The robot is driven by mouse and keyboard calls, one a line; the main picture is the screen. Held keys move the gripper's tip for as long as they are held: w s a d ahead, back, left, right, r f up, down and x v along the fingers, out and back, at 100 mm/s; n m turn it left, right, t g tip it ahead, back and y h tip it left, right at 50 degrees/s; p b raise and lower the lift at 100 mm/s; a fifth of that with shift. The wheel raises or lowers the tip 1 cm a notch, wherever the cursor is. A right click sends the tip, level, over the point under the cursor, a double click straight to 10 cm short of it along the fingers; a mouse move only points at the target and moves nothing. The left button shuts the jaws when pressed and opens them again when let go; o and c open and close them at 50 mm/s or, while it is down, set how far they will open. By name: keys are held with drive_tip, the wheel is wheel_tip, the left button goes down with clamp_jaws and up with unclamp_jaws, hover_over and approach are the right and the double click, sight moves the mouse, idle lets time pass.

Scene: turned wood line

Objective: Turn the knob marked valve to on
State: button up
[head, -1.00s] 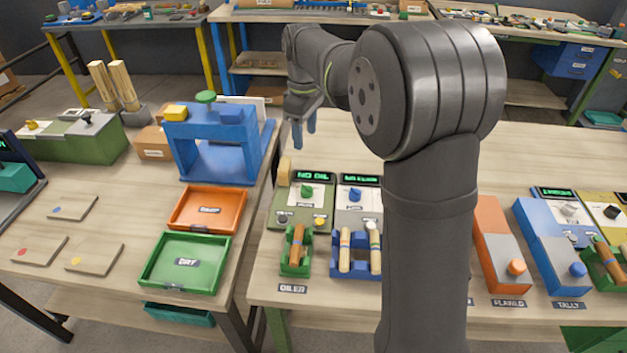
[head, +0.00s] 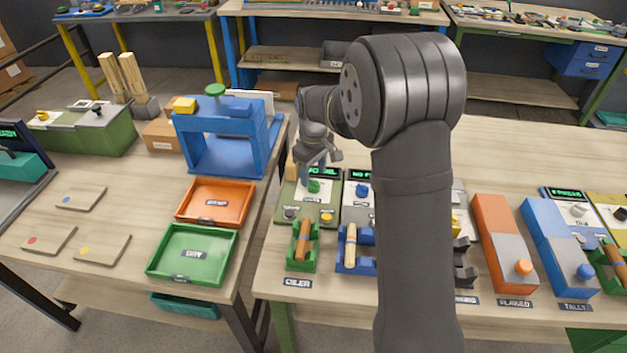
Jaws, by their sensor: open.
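The oiler unit (head: 333,203) is a green box on the near bench, with a lit green display on top that my gripper partly covers. On its face are a green knob (head: 314,187), a dark knob (head: 290,213) and a yellow knob (head: 327,217). The small labels are too blurred to tell which knob is marked valve, and the knob positions cannot be read. My gripper (head: 317,172) is open and points down at the back of the oiler unit, close to the green knob. I cannot tell whether they touch.
A green holder (head: 315,262) with a brown turned piece stands in front of the oiler unit. A grey unit with a blue knob (head: 362,191) is beside it on the right, partly hidden by my arm. A blue press (head: 205,158) and trays (head: 162,278) are on the left bench.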

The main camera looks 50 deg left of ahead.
sight(314, 181)
drive_tip(key=shift+f, duration=1.8)
drive_tip(key=c, duration=1)
